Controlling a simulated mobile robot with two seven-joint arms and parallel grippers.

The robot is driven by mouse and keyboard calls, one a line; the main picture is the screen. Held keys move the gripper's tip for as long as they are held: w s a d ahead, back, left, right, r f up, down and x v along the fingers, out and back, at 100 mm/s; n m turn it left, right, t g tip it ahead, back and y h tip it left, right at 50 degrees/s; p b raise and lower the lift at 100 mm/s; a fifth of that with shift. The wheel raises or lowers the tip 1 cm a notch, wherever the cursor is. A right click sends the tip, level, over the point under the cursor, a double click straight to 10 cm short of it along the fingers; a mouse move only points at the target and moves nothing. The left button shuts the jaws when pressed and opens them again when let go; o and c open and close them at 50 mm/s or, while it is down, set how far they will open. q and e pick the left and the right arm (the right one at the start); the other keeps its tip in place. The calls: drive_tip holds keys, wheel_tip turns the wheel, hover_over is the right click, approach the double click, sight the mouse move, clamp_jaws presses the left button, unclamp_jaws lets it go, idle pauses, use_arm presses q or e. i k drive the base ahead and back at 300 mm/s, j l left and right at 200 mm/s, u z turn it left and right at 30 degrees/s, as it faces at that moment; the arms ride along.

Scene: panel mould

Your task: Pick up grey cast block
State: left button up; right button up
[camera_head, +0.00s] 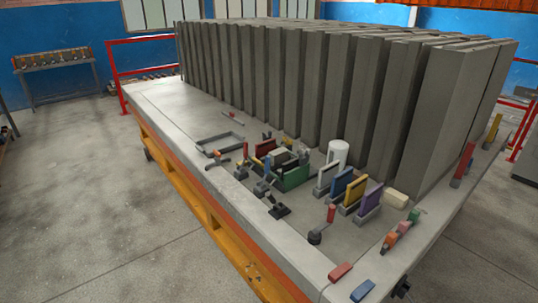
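Several small blocks and tools stand on the grey mould table (185,125). Small grey blocky shapes (281,156) sit in or just behind a green box (295,179) near the middle; I cannot tell for sure which is the grey cast block. A pale cream block (396,199) lies apart to the right, near the foot of the tall panels. Neither of my grippers shows in the head view.
A long row of tall grey panels (440,110) fills the table's back. The table's left part is mostly bare.

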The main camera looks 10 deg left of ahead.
sight(277, 156)
drive_tip(key=i+j, duration=0.15)
drive_tip(key=j, duration=0.2)
drive_tip(key=i+j, duration=0.2)
drive_tip(key=j, duration=0.15)
drive_tip(key=i+j, duration=0.15)
drive_tip(key=j, duration=0.2)
drive_tip(key=i+j+z, duration=0.1)
drive_tip(key=j, duration=0.25)
drive_tip(key=i+j, duration=0.4)
drive_tip(key=j, duration=0.3)
